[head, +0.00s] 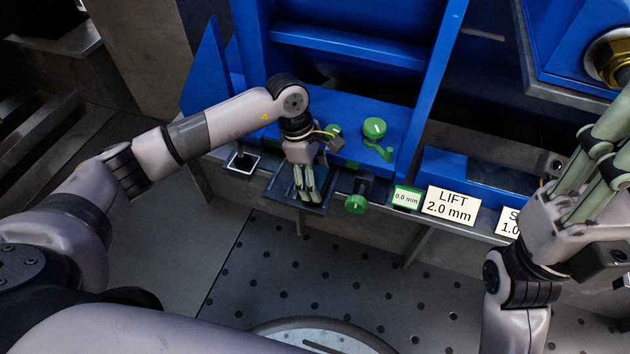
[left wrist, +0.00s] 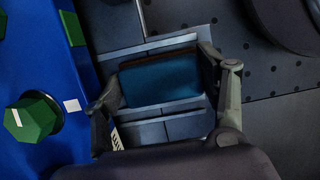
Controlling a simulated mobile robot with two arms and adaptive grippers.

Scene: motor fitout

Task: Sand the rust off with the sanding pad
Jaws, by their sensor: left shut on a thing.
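My left gripper (head: 307,196) points down over a small dark tray (head: 283,203) on the blue frame's front ledge. In the left wrist view, the left gripper (left wrist: 160,84) is shut on a dark teal block with a brown strip along its far edge, which looks like the sanding pad (left wrist: 162,80). The fingers hold it at its two short sides. I cannot make out any rust patch.
Green knobs (head: 374,128) stand on the blue ledge, right of the left gripper. Another green knob (head: 355,204) is just right of the tray. A small display (head: 406,197) and a LIFT 2.0 mm sign (head: 450,205) follow. The perforated floor (head: 300,270) in front is mostly clear.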

